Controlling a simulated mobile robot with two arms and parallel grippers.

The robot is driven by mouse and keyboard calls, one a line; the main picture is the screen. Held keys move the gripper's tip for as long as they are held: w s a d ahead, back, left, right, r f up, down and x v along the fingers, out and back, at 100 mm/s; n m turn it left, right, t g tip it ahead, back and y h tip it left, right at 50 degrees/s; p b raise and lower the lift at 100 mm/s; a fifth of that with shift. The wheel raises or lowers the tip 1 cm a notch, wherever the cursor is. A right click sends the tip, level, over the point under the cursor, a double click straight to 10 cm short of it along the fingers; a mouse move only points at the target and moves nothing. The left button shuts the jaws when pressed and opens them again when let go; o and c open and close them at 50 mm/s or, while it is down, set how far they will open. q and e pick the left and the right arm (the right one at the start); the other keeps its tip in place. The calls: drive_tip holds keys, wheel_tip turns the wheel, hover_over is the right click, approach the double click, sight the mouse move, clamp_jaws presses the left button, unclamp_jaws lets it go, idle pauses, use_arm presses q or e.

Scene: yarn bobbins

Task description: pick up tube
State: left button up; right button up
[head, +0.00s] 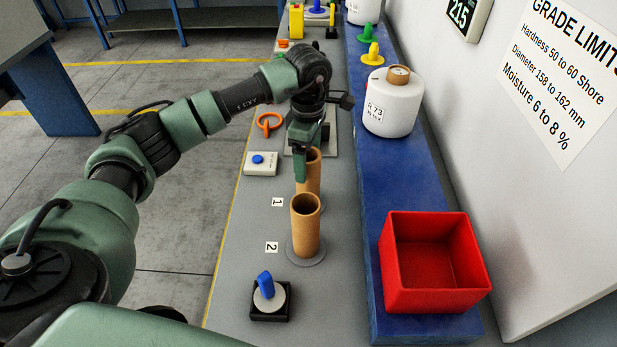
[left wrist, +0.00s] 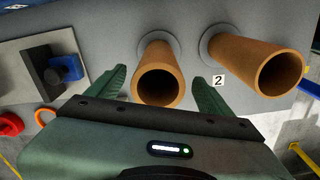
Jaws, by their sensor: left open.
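Two upright brown cardboard tubes stand on round grey bases on the grey bench. The far tube (head: 313,170) is by label 1, and the near tube (head: 306,226) is by label 2. My left gripper (head: 308,158) is open at the far tube, which partly hides it. In the left wrist view, my left gripper's fingers (left wrist: 162,90) stand on either side of one tube (left wrist: 158,85), with gaps showing. The other tube (left wrist: 268,66) is to the right, outside the fingers. My right gripper is not in view.
A red open box (head: 470,235) and a white bobbin (head: 394,103) stand on the blue strip at right. A blue-handled switch (head: 267,292) sits in front of the near tube. A blue-button box (head: 260,162) and an orange ring (head: 268,123) lie left of the arm's end.

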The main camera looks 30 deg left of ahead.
use_arm(q)
wheel_tip(320, 180, down, 4)
drive_tip(key=shift+r+p, duration=0.25)
drive_tip(key=shift+p, duration=0.7)
drive_tip(key=shift+w+f, duration=0.15)
drive_tip(key=shift+f, duration=0.3)
drive_tip(key=c, duration=1.5)
drive_tip(key=shift+o, duration=0.2)
drive_tip(key=shift+r, duration=0.1)
drive_tip(key=shift+r, duration=0.45)
wheel_tip(320, 180, up, 19)
drive_tip(key=b, duration=0.4)
drive_tip(key=shift+b, duration=0.4)
